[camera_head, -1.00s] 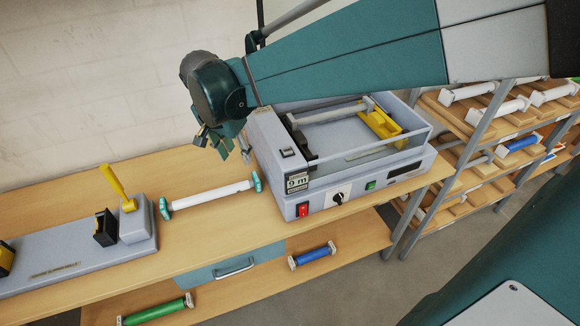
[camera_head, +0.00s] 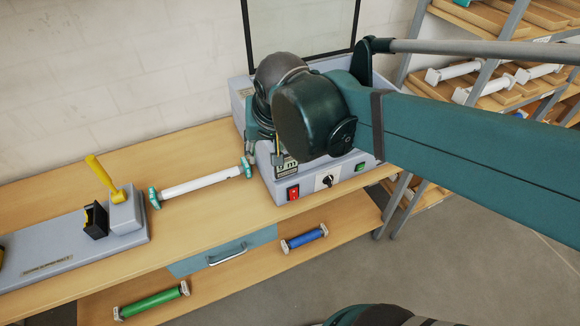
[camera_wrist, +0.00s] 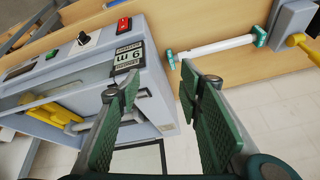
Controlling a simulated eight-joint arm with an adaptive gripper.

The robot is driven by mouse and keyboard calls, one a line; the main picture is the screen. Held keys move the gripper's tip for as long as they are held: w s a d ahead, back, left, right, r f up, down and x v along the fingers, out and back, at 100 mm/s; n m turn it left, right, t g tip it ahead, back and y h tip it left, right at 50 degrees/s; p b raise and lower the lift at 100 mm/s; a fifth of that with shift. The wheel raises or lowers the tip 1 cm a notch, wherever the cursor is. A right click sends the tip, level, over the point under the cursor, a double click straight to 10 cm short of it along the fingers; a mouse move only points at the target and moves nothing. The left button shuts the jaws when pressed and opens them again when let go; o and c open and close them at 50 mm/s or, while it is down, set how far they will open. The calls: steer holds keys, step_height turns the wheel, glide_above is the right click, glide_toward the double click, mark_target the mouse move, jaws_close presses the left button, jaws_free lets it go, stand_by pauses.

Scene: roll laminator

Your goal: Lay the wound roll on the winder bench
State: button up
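A white roll with teal ends (camera_head: 200,185) lies on the wooden table between the grey laminator (camera_head: 330,188) and the grey winder bench (camera_head: 60,252). The white roll also shows at the top of the wrist view (camera_wrist: 216,47). My gripper (camera_wrist: 160,85) is open and empty. Its green-padded fingers are apart, above the laminator's corner near the length label (camera_wrist: 128,62). A grey roller (camera_wrist: 58,114) and a yellow part (camera_wrist: 40,105) show inside the laminator in the wrist view. In the head view my arm hides most of the laminator's top. I cannot tell which roll is wound.
The winder bench has a yellow lever (camera_head: 102,172) and a black holder (camera_head: 95,220). A green roll (camera_head: 152,302) and a blue roll (camera_head: 304,239) lie on the lower shelf. A rack with white rolls (camera_head: 490,88) stands at the right. A framed panel (camera_head: 300,25) rises behind the laminator.

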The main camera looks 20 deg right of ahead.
steer(key=s+d+f+n+t, duration=0.1)
steer(key=s+d+n+t, duration=0.1)
steer(key=s, duration=0.5)
steer(key=shift+s+d+f+n, duration=0.25)
steer(key=shift+d+n, duration=0.3)
steer(key=shift+n, duration=0.25)
step_height(320, 180, down, 7)
steer(key=b, duration=0.7)
